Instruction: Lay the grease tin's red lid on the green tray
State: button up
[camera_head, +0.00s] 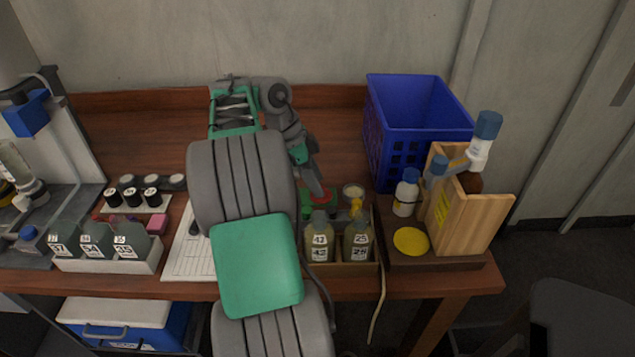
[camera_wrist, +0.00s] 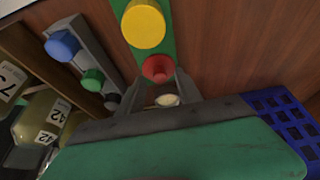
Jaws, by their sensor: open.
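The red lid (camera_wrist: 157,68) is a small round disc with a knob, at the near end of the green tray (camera_wrist: 166,42) in the wrist view. It overlaps the tray's end; I cannot tell if it rests fully on it. A red patch of it shows beside my gripper (camera_head: 319,190) in the head view. My gripper's fingers (camera_wrist: 160,84) are open, one on each side of the lid's near edge, with no clear grip. The grease tin (camera_head: 353,192) stands open with pale contents, just right of my gripper; it also shows between the fingers in the wrist view (camera_wrist: 167,100).
A round yellow piece (camera_wrist: 143,25) sits on the tray. A grey rack (camera_wrist: 88,62) with blue, green and dark caps lies beside it. Labelled bottles (camera_head: 320,240) stand in front. A blue crate (camera_head: 410,130) is behind right, near a wooden box (camera_head: 485,220).

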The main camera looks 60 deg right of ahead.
jog(key=p+v, duration=0.5)
jog(key=v, duration=0.5)
jog(key=w+a+r+n+t+h, duration=0.2)
jog(key=w+a+n, duration=0.6)
jog(key=a+n, duration=0.15)
jog(key=w+a+f+n+t+y, duration=0.1)
jog(key=w+a+f+n+t, duration=0.1)
jog(key=a+n, duration=0.5)
jog(key=w+a+f+n+t, duration=0.2)
jog(key=a+n, duration=0.4)
jog(key=a, duration=0.4)
jog(key=s+a+f+n+y, duration=0.1)
jog(key=s+a+f+n, duration=0.1)
jog(key=a+n, duration=0.2)
jog(key=s+a+f+n+y, duration=0.2)
jog(key=a+f+n, duration=0.1)
jog(key=a, duration=0.8)
jog(key=shift+s+n+t, duration=0.2)
jog(key=shift+n+t, duration=0.2)
jog(key=shift+n, duration=0.25)
jog(key=r+p, duration=0.3)
jog(key=r, duration=0.1)
jog(key=shift+w+r, duration=0.1)
jog(key=shift+w, duration=0.2)
jog(key=shift+d, duration=0.15)
jog(key=shift+c, duration=0.6)
